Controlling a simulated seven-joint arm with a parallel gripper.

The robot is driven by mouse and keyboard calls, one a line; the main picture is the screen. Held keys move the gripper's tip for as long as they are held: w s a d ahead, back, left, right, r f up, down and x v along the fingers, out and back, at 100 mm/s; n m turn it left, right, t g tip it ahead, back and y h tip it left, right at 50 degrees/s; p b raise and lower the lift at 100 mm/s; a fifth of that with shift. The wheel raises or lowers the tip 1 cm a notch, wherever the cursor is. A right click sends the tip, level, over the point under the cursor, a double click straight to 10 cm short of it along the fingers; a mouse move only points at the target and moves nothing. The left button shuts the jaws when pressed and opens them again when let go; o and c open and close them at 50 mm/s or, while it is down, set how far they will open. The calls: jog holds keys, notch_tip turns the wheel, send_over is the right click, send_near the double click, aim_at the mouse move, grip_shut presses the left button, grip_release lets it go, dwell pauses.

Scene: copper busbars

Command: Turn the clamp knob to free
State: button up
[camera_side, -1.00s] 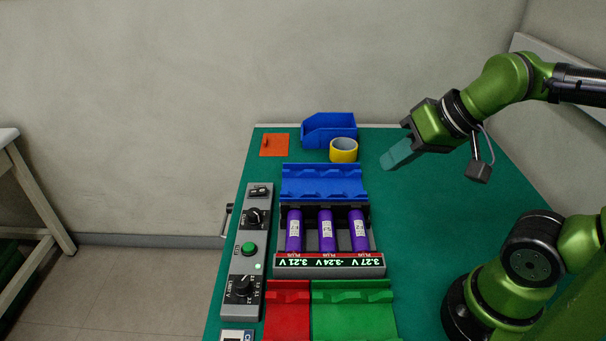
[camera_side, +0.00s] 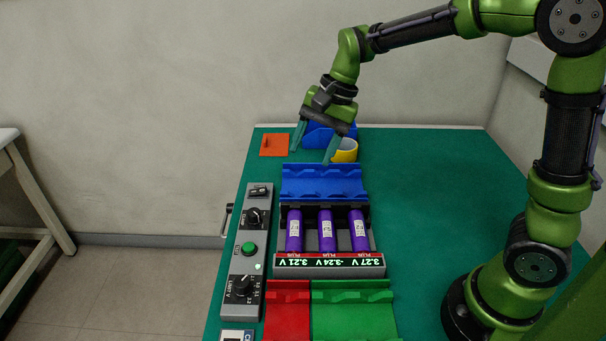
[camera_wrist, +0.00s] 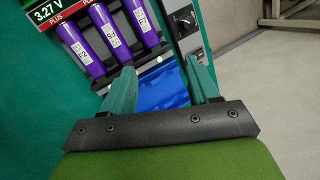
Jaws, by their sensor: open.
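The grey control panel (camera_side: 232,300) carries two black knobs. The far knob (camera_side: 254,216) is near a black switch; its label is too small to read. The near knob (camera_side: 242,286) sits by a scale of numbers. The labels do not let me tell for certain which is the clamp knob. One black knob (camera_wrist: 187,20) also shows in the wrist view. My gripper (camera_side: 312,154) is open and empty, pointing down above the back of the table, beyond the panel and to its right. In the wrist view my gripper (camera_wrist: 158,68) has nothing between its fingers.
Three purple cells (camera_side: 326,232) lie in a holder with a voltage display (camera_side: 330,262). A blue rest (camera_side: 322,182) lies behind them, red (camera_side: 288,315) and green (camera_side: 352,318) ones in front. A blue bin (camera_side: 318,136), yellow ring (camera_side: 346,146) and orange plate (camera_side: 274,145) stand at the back.

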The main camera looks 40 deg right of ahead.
aim_at(254, 211)
jog(key=w+a+f+m+g+y, duration=0.1)
jog(key=w+a+m, duration=0.2)
jog(key=w+m, duration=0.55)
jog(key=x, duration=1.1)
jog(key=s+x, duration=0.1)
jog(key=x, duration=0.4)
jog(key=shift+w+d+f, duration=0.1)
jog(key=shift+d+f, duration=0.05)
jog(key=shift+f, duration=0.2)
jog(key=c, duration=1)
jog(key=shift+c, duration=0.2)
